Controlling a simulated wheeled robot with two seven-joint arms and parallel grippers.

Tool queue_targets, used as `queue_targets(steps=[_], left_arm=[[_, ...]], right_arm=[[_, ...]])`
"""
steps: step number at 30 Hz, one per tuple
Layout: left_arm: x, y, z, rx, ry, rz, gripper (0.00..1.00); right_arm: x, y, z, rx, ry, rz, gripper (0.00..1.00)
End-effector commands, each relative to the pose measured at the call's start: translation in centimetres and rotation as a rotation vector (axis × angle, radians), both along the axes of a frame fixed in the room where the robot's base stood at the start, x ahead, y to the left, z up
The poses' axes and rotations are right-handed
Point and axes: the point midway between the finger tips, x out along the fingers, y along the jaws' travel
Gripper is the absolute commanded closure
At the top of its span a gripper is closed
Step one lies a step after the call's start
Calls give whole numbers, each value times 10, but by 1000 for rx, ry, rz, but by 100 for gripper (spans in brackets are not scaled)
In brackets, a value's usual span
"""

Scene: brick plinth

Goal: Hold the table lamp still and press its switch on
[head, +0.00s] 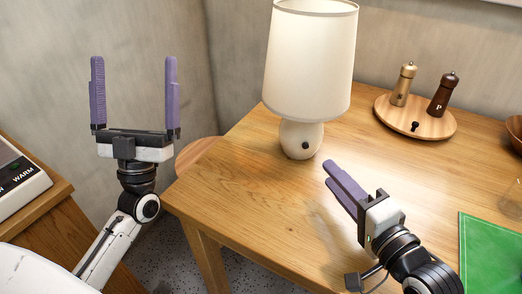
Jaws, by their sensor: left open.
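The table lamp (310,60) stands upright near the back left of the wooden table, with a white shade and a rounded cream base (297,136). Its small dark round switch (306,145) faces me on the base. I cannot tell whether the lamp is lit. My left gripper (133,64) is open and empty, pointing up, left of the table and well apart from the lamp. My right gripper (329,172) is shut, with its fingers close together and nothing visible between them. It is over the table, below and right of the lamp base, pointing up-left towards it without touching.
A round wooden board (440,127) at the back right holds a light mill (403,85), a dark mill (442,95) and a small dark item. A green mat (490,250) lies at the right. An appliance marked WARM (18,185) stands at far left. Table around the lamp base is clear.

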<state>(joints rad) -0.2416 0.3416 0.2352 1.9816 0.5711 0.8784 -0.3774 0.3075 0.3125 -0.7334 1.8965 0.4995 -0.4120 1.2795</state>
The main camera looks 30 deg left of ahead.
Motion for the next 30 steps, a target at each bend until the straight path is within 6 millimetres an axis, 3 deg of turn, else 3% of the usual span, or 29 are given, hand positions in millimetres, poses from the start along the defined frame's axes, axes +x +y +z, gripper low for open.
queue_targets(steps=[6,10,14,18,24,29,30], left_arm=[[59,6,-27,-362,115,-447,0],[104,-5,-56,-690,200,-799,0],[142,-33,-89,-1070,286,-1149,0],[167,-78,-123,-1525,376,-1474,0],[166,-134,-170,-2173,449,-1720,0],[152,-159,-197,-2556,435,-1741,0],[150,-163,-201,2566,-418,1698,0]], right_arm=[[0,0,0,0,0,0,69],[0,0,0,0,0,0,69],[0,0,0,0,0,0,69],[0,0,0,0,0,0,69],[0,0,0,0,0,0,69],[0,0,0,0,0,0,69],[0,0,0,0,0,0,69]])
